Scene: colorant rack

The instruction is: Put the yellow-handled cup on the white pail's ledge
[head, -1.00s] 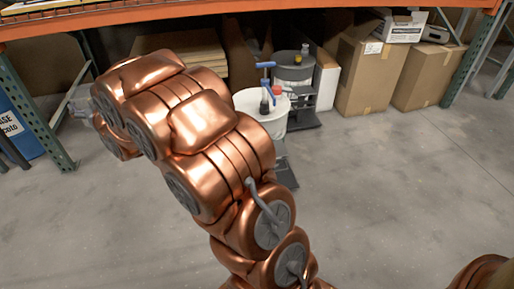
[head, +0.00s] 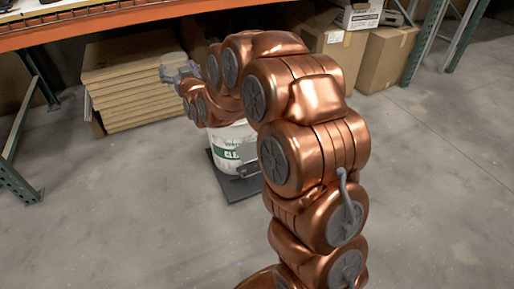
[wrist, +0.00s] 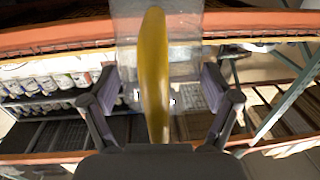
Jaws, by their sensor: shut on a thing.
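My gripper (head: 181,72) is raised at the end of my arm in the head view, left of the white pail. It is shut on the yellow-handled cup (head: 173,63), which looks clear and greyish there. In the wrist view, the cup's yellow handle (wrist: 154,75) runs between the two fingers of my gripper (wrist: 158,98), with the clear cup body behind it.
Stacked boards (head: 130,85) lie under the orange shelf beam (head: 150,18). Cardboard boxes (head: 385,55) stand at the back right. A shelf with several small containers (wrist: 50,85) shows in the wrist view. The grey floor (head: 440,180) at right is clear.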

